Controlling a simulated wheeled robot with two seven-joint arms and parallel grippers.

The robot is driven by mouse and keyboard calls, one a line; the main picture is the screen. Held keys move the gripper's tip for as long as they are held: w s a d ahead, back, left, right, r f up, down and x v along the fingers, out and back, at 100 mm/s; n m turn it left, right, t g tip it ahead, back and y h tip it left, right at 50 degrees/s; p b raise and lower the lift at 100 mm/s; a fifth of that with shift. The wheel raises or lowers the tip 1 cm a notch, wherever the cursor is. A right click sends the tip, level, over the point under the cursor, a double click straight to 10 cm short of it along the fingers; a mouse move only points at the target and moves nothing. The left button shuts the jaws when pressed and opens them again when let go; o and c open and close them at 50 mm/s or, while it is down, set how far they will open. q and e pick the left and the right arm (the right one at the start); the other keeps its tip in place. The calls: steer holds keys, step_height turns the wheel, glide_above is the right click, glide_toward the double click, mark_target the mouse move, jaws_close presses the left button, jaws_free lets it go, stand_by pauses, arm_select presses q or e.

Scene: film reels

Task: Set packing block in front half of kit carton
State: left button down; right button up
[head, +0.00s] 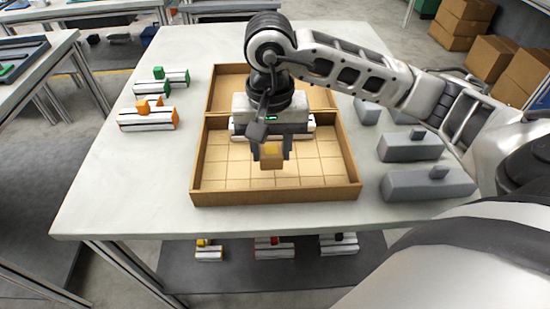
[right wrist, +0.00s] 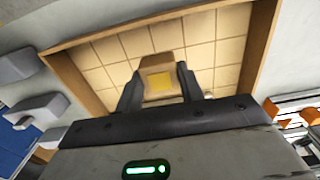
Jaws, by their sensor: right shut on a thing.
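The packing block is a small brown block (head: 271,160) with a yellow patch on it. My right gripper (head: 271,158) is shut on the block and holds it over the front half of the kit carton (head: 277,196). The block also shows between the fingers in the right wrist view (right wrist: 161,80). The carton is an open tan box with a grid-marked floor and a divider across its middle. I cannot tell whether the block touches the floor. Part of the carton's back half is hidden behind my gripper. My left gripper is not in view.
Grey blocks with knobs (head: 410,147) stand on the table right of the carton. A green-marked reel piece (head: 161,80) and an orange-marked one (head: 148,115) lie at the left. More pieces lie on a lower shelf (head: 275,249). The table's (head: 110,190) front left is clear.

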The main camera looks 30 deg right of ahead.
mark_target(275, 161)
steer(key=shift+d+f, duration=0.3)
steer(key=shift+f, duration=0.05)
step_height(275, 161, down, 3)
steer(key=shift+d+f, duration=0.1)
steer(key=shift+d, duration=0.05)
steer(key=shift+w+f, duration=0.1)
steer(key=shift+f, duration=0.25)
steer(key=o, duration=1.3)
steer(key=shift+r, duration=0.1)
steer(key=shift+r, duration=0.1)
